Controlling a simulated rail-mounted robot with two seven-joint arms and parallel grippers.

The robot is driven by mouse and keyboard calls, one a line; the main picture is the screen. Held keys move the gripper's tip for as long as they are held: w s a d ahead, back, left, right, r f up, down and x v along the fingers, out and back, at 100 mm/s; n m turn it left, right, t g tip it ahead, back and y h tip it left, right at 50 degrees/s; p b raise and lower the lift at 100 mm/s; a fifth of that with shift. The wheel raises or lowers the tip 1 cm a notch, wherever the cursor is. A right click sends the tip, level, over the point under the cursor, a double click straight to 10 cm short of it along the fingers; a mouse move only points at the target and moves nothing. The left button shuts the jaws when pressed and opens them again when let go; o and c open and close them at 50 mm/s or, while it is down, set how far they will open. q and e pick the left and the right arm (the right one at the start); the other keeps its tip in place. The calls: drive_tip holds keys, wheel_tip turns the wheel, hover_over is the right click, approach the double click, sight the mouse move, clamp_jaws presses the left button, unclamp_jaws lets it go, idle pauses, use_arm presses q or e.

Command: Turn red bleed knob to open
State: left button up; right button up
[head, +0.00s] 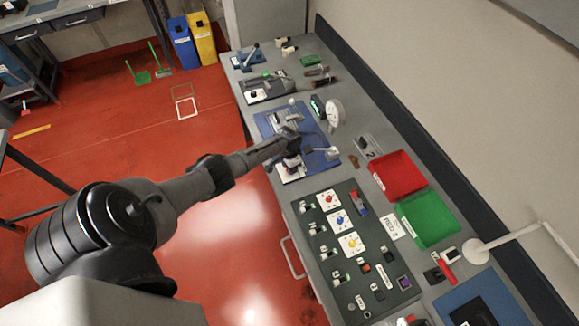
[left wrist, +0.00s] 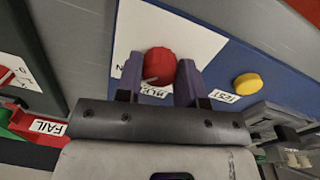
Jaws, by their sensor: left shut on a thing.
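The round red knob (left wrist: 160,63) sits on a white plate (left wrist: 190,35) on the blue panel (left wrist: 285,78) in the left wrist view. My left gripper (left wrist: 159,74) has one finger on each side of the knob and is shut on it. A pale mark shows on the knob near its lower left edge. In the head view my left gripper (head: 293,148) is over the blue panel (head: 322,159) and hides the knob. My right gripper is not in view.
A yellow button (left wrist: 246,84) with a TEST label (left wrist: 224,96) is right of the knob. A gauge (head: 335,112) stands behind the panel. A dark board (head: 320,225) with several coloured dials, a red tray (head: 400,175) and a green tray (head: 432,212) are nearer on the bench.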

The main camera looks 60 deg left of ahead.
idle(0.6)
use_arm(q)
drive_tip(key=o, duration=0.9)
drive_tip(key=shift+o, duration=0.2)
drive_tip(key=shift+r, duration=0.1)
drive_tip(key=shift+r, duration=0.4)
wheel_tip(320, 180, up, 13)
drive_tip(key=p, duration=0.1)
drive_tip(key=shift+a, duration=0.4)
drive_tip(key=shift+f, duration=0.15)
